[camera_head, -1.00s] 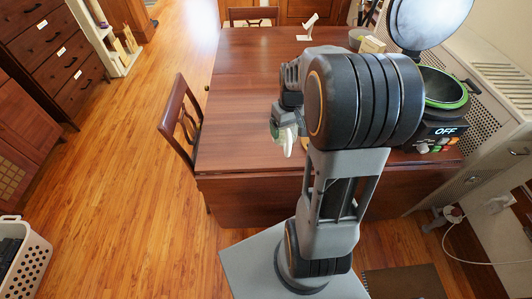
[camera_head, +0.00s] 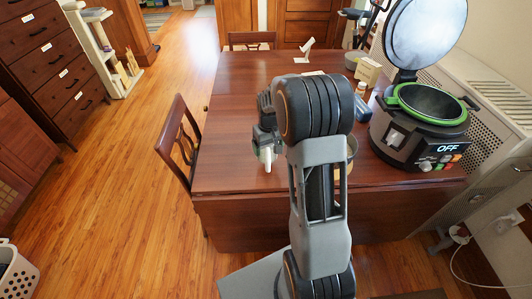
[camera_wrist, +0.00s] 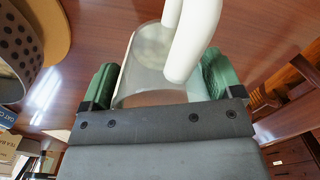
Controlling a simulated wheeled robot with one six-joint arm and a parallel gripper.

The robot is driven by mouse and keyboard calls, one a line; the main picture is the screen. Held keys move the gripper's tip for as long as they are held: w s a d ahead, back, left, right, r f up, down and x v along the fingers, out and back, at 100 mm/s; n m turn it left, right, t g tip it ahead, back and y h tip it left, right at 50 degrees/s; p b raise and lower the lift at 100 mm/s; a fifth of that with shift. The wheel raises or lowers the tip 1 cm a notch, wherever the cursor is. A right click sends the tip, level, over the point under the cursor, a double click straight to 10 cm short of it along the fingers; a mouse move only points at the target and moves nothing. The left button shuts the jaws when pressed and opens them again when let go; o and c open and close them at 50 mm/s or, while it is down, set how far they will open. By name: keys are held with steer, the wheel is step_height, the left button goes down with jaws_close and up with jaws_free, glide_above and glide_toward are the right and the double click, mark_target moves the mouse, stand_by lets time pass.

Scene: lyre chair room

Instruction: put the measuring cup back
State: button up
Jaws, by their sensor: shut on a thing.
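The measuring cup is clear with a white handle. In the wrist view the measuring cup (camera_wrist: 150,62) sits between the green finger pads of my gripper (camera_wrist: 163,85), which is shut on it. The white handle rises toward the top of that view. In the head view my gripper (camera_head: 266,143) hangs over the near left part of the table (camera_head: 235,110). The cup's white handle (camera_head: 268,161) shows below it; much of the cup is hidden. I cannot tell whether the cup touches the table.
A cooker (camera_head: 405,145) with its lid raised and "OFF" showing stands at the table's right. A dotted container (camera_wrist: 18,50) is left in the wrist view. A chair (camera_head: 181,140) stands left.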

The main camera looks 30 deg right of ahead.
steer(key=shift+w+a+f, duration=0.2)
steer(key=shift+w+f, duration=0.3)
steer(key=shift+f, duration=1.6)
steer(key=shift+f, duration=0.2)
steer(key=o, duration=0.8)
steer(key=shift+o, duration=0.2)
steer(key=shift+r, duration=0.1)
